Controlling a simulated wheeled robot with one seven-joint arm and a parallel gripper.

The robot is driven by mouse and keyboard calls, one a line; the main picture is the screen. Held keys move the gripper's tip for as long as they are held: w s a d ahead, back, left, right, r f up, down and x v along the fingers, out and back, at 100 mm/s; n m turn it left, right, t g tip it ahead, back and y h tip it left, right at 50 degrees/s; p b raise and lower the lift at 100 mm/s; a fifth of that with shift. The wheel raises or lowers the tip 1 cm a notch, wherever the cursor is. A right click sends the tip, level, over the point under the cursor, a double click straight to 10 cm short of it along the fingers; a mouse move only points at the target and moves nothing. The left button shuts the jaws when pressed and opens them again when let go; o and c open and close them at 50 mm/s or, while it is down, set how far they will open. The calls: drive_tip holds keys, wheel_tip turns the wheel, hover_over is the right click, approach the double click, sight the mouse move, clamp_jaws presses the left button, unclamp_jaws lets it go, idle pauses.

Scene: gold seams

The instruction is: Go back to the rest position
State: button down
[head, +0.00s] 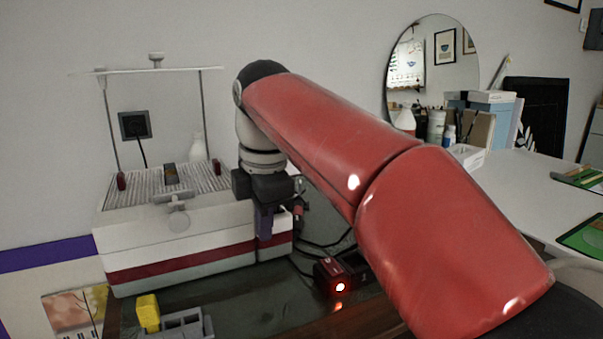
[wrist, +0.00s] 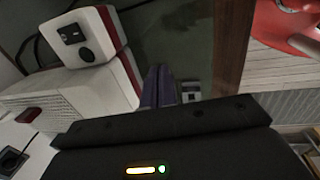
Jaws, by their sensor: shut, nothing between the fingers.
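My gripper (head: 265,226) points down beside the right end of the white box-shaped machine with a dark red stripe (head: 190,255). In the wrist view the fingers of my gripper (wrist: 158,84) are together, with nothing seen between them. My red arm crosses the head view from lower right to upper middle and hides part of the dark table behind it. The machine also shows at the left of the wrist view (wrist: 60,95).
A yellow block (head: 148,312) stands by a grey tray (head: 187,323) at the dark table's (head: 260,305) front. A small red device (head: 333,278) with a lit spot and black cables lie right of the machine. A white table (head: 540,195) with boxes and bottles stands at right.

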drive_tip(key=s+d+f+m+t, duration=0.2)
drive_tip(key=s+d+f+m, duration=0.6)
drive_tip(key=d+f+m, duration=0.1)
drive_tip(key=s+d+f+m+t, duration=0.2)
drive_tip(key=s+d+f+m, duration=0.6)
drive_tip(key=d+m, duration=0.4)
drive_tip(key=shift+s+f+m+h, duration=0.35)
drive_tip(key=shift+f+m, duration=0.3)
drive_tip(key=shift+m, duration=0.45)
drive_tip(key=shift+w, duration=0.1)
